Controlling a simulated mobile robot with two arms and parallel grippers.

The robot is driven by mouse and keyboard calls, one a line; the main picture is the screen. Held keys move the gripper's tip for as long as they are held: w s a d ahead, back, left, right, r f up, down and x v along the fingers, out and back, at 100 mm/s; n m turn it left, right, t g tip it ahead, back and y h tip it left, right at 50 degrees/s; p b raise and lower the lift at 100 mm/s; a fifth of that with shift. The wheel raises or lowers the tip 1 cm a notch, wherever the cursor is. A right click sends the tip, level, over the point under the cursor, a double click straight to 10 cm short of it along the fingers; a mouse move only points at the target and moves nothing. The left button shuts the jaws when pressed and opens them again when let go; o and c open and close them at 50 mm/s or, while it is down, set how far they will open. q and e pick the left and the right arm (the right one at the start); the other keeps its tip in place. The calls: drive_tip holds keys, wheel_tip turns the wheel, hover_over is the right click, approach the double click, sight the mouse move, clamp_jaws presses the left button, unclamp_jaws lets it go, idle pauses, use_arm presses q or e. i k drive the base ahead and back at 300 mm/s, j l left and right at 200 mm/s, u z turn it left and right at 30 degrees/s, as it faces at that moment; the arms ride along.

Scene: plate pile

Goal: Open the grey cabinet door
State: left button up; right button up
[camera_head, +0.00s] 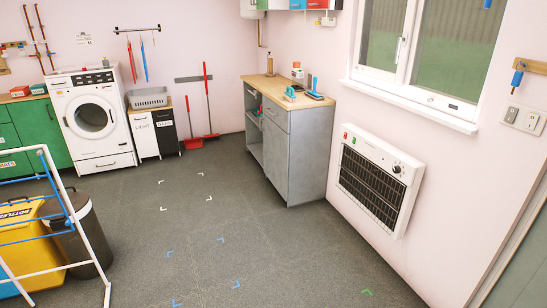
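The grey cabinet (307,155) stands against the far right wall under a wooden worktop. Its grey door (275,160) looks shut, with a drawer front (275,117) above it and open shelves (253,130) to its left. A small dark handle seems to show near the door's upper edge, but it is too small to be sure. Neither of my grippers is in view.
Grey floor (215,240) with coloured corner marks lies clear before the cabinet. A heater (380,180) hangs on the right wall. A drying rack (95,250), a yellow bin (30,245) and a dark bin (90,235) stand at left. A washing machine (95,120) stands at the back.

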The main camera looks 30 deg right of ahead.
sight(276, 141)
drive_tip(key=i+z, duration=0.15)
drive_tip(key=i, duration=3)
drive_tip(key=i+z, duration=0.1)
drive_tip(key=i, duration=0.45)
drive_tip(key=i+j+z, duration=0.1)
drive_tip(key=i, duration=0.4)
drive_tip(key=i+j+z, duration=0.1)
drive_tip(key=i, duration=0.4)
drive_tip(key=i+j+z, duration=0.1)
drive_tip(key=i, duration=0.45)
drive_tip(key=j, duration=0.1)
